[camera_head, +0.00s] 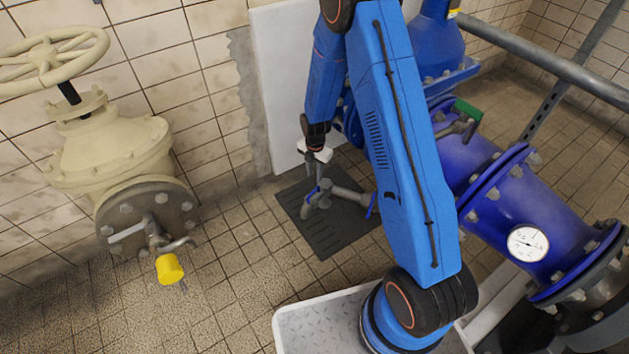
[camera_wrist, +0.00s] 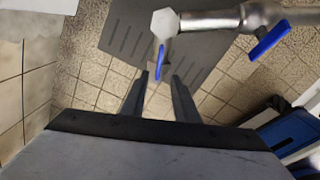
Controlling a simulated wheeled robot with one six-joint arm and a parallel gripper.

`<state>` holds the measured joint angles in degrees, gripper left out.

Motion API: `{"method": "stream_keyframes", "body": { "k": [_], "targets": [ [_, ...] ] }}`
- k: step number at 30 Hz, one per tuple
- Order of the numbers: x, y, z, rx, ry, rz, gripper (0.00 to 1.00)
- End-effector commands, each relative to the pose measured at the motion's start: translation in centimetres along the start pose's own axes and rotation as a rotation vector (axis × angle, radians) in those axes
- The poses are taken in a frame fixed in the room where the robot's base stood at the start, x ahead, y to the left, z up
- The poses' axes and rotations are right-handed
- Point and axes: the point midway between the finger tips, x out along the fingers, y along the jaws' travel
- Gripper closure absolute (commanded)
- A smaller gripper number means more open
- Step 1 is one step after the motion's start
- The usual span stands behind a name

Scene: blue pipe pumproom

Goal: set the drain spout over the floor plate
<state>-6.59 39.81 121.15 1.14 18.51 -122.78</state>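The drain spout (camera_head: 345,194) is a grey metal pipe with a bent end and blue levers. It appears in front of the dark slotted floor plate (camera_head: 335,240) in the head view; its height above the plate is unclear. In the wrist view the spout (camera_wrist: 215,19) comes in from the right and ends in a pale hexagonal cap, with a blue lever (camera_wrist: 160,60) below it. The floor plate (camera_wrist: 122,35) lies behind. My gripper (camera_wrist: 160,76) is open, its fingertips on either side of the lever's lower end, with gaps visible. In the head view my gripper (camera_head: 316,168) is just above the spout's bend.
A cream valve (camera_head: 120,150) with a handwheel and a yellow-capped tap (camera_head: 169,268) stands at left. Large blue pipework (camera_head: 530,205) with a gauge (camera_head: 527,243) fills the right. A white panel (camera_head: 285,75) leans against the tiled wall. Floor between valve and plate is clear.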

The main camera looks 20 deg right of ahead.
Motion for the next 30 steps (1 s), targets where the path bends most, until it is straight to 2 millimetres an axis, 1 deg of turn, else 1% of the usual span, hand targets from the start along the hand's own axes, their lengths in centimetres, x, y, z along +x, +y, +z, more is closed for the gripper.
{"method": "stream_keyframes", "body": {
  "k": [1, 3, 9, 15, 21, 30],
  "targets": [
    [-1.0, 0.1, 0.1, 0.0, -0.001, 0.002, 0.72],
    [-2.2, 0.1, 0.0, 0.0, -0.001, 0.002, 0.72],
    [-5.4, 0.0, 0.0, 0.0, -0.001, 0.002, 0.72],
    [-7.6, 0.0, 0.0, 0.0, 0.0, 0.0, 0.72],
    [-8.3, -0.1, 0.0, 0.0, 0.0, -0.001, 0.72],
    [-8.3, -0.1, 0.0, 0.0, 0.0, -0.001, 0.72]
  ]
}}
